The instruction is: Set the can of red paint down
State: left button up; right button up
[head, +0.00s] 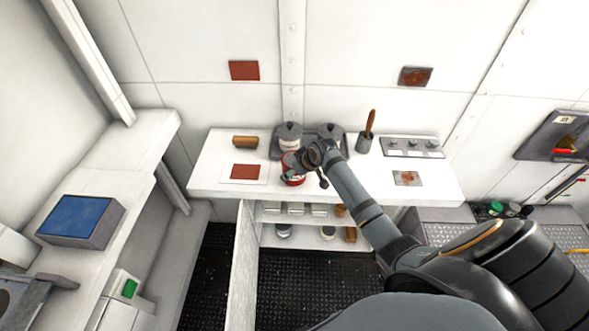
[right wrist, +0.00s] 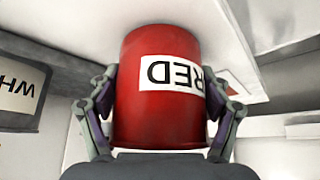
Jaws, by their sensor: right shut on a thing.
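The can of red paint (right wrist: 150,112) fills the middle of the right wrist view, its white label reading RED upside down. The fingers of my right gripper (right wrist: 160,125) are shut on its two sides. In the head view the can (head: 293,180) is at the front middle of the white counter (head: 330,185), partly hidden by my right gripper (head: 298,165). I cannot tell whether the can touches the counter top. My left gripper is not in view.
Two pots with dark lids (head: 289,131) stand on a dark tray behind the can. A red square card (head: 245,172) lies just left of it. A holder with a wooden-handled brush (head: 367,135) and a knob panel (head: 411,147) are right. Open shelves lie below.

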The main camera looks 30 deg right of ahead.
jog(key=shift+f, duration=0.1)
jog(key=o, duration=1.6)
jog(key=shift+c, duration=0.2)
jog(key=b+v, duration=0.1)
jog(key=v, duration=1.1)
